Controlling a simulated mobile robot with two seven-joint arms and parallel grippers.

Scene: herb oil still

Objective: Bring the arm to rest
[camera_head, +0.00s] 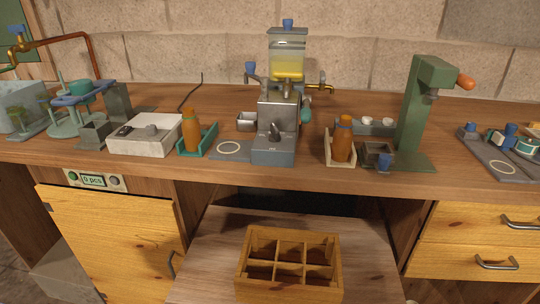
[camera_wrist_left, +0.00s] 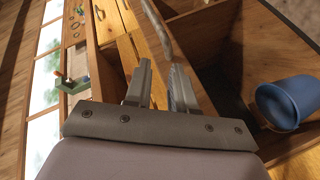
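My left gripper (camera_wrist_left: 162,78) shows in the left wrist view. Its two grey fingers stand apart with nothing seen between them. A curved grey bar (camera_wrist_left: 157,28), perhaps a handle, lies just beyond the fingertips; I cannot tell how far off. Neither arm nor gripper shows in the head view. My right gripper is in neither view.
The wooden bench (camera_head: 220,93) carries the oil dispenser (camera_head: 276,120), two amber bottles (camera_head: 191,133) (camera_head: 342,141) in holders and a green press (camera_head: 412,115). A divided wooden crate (camera_head: 290,233) stands below in front. A blue bucket (camera_wrist_left: 290,102) is at the wrist view's right.

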